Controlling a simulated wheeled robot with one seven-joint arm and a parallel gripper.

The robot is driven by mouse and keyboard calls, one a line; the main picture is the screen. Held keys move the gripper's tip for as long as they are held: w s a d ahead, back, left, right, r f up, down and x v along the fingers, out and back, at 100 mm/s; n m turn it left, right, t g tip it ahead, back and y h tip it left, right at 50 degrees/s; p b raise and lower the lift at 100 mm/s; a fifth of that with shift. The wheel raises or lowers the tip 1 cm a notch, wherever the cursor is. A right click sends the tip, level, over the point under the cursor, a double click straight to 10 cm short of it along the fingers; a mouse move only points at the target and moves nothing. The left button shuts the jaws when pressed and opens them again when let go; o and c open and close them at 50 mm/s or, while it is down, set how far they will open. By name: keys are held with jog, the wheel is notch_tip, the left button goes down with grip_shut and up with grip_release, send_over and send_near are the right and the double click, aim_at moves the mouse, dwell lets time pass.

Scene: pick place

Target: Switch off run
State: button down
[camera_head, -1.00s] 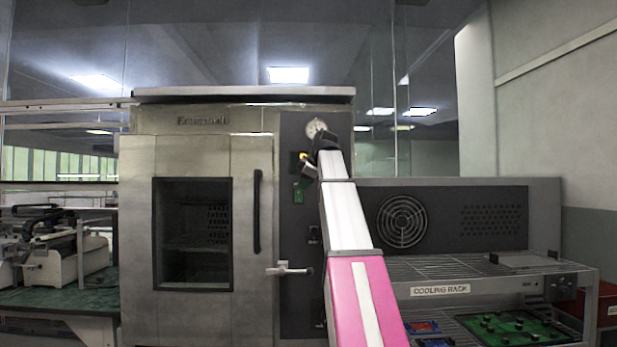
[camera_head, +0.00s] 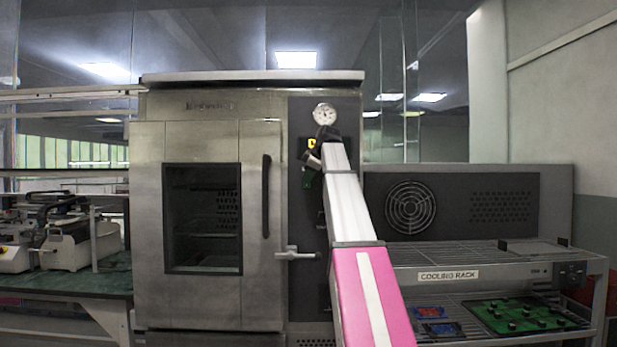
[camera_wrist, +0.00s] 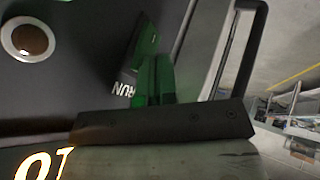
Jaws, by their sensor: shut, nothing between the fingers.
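In the head view my gripper (camera_head: 312,160) is in front of the panel, below the dial gauge (camera_head: 325,114).
The steel oven (camera_head: 204,128) has a closed windowed door with a vertical handle (camera_head: 266,196) and a latch (camera_head: 296,254). A brown round button (camera_wrist: 30,40) is on the panel. A cooling rack (camera_head: 448,275) with green and blue items stands at right. A workbench (camera_head: 112,278) is at left.

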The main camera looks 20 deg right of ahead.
jog(key=shift+w+r, duration=0.1)
jog(key=shift+w, duration=0.2)
jog(key=shift+r, duration=0.1)
jog(key=shift+r, duration=0.7)
